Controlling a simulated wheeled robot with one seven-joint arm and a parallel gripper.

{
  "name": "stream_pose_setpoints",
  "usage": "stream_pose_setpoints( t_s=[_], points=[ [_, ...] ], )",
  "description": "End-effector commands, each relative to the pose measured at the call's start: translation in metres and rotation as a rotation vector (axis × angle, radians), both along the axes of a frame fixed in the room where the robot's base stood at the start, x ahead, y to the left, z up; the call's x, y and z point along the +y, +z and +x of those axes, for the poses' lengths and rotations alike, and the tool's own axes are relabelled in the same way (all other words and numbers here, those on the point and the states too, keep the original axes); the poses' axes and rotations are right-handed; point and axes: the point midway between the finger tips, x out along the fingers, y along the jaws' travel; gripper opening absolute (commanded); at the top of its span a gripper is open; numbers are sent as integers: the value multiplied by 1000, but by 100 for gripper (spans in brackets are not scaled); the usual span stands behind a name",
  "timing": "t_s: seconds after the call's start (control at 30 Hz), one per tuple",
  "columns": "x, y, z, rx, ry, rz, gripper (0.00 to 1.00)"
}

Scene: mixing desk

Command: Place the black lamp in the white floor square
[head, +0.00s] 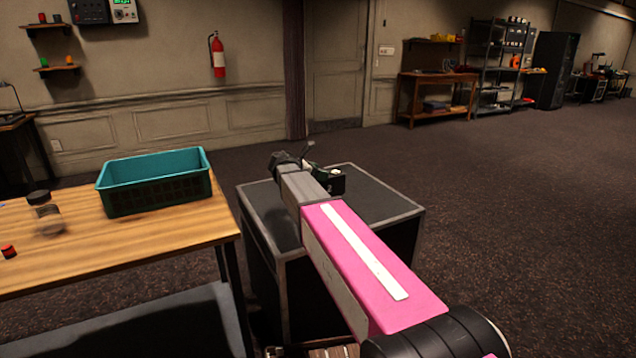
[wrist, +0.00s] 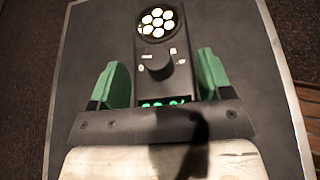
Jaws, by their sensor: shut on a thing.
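The black lamp (wrist: 157,65) is a small dark box with a round cluster of bright white lights at one end and a knob in its middle. In the wrist view it lies between the green fingers of my gripper (wrist: 162,72), which is shut on it. In the head view the lamp (head: 334,182) is a small dark shape at the end of my arm, over the top of a black cabinet, partly hidden by my gripper (head: 316,170). I cannot tell whether it touches the cabinet top. No white floor square shows in either view.
The black cabinet (head: 377,203) has a grey-edged top. Left of it, a wooden table (head: 105,245) holds a teal crate (head: 155,190) and a jar (head: 45,213). Open dark carpet (head: 520,210) lies to the right. A wooden desk (head: 437,78) and shelves stand at the back.

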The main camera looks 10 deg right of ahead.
Motion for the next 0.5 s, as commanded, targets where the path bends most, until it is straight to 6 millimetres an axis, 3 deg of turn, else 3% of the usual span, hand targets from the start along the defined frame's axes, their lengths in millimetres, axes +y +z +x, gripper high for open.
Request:
stream_pose_setpoints(
  t_s=[0.5],
  points=[
    [0,-39,1,-2,1,-4,0]
  ],
)
